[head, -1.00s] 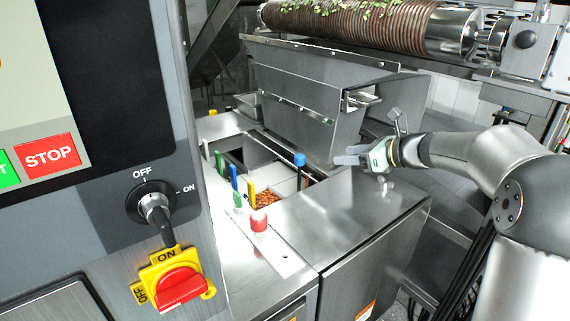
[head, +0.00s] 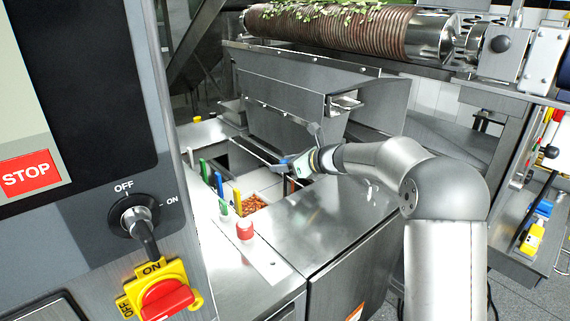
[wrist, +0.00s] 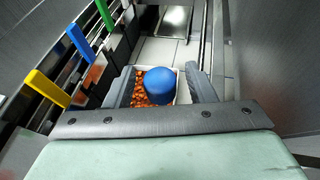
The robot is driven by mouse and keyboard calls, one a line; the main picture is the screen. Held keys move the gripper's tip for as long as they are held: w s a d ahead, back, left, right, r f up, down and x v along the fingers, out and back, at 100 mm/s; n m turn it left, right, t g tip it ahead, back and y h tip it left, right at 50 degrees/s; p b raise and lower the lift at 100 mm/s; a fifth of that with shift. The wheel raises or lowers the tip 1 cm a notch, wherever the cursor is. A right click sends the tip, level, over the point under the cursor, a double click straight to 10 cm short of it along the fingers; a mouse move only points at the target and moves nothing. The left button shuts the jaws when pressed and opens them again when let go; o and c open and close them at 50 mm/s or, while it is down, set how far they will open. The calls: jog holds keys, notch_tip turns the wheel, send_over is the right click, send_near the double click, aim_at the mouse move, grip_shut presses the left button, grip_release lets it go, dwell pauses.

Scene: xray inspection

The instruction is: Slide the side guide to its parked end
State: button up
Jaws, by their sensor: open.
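A round blue knob (wrist: 159,85) shows in the wrist view between the two fingers of my gripper (wrist: 162,88). The fingers are spread on either side of it; I cannot tell whether they touch it. In the head view my gripper (head: 288,163) is low over the channel opening, and its fingers hide most of the knob. The knob appears to be the side guide's handle, but its stem and the guide's body are hidden beneath it. A metal rod (wrist: 206,40) runs along the channel beside the knob.
A white tray of orange pieces (head: 253,204) sits in the channel. Yellow (head: 237,199), blue (head: 219,184) and green (head: 204,171) handles stand on its left side. A red button (head: 245,229) is on the steel top. A grey hopper (head: 290,110) rises close behind my gripper.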

grip_shut()
jog(key=shift+s+d+f+b, duration=0.15)
jog(key=shift+s+d+b, duration=0.55)
jog(key=shift+s+d, duration=1.35)
grip_release()
jog(key=shift+s, duration=0.1)
jog(key=v, duration=1.7)
jog(key=shift+d, duration=0.25)
jog(key=shift+s+a, duration=0.1)
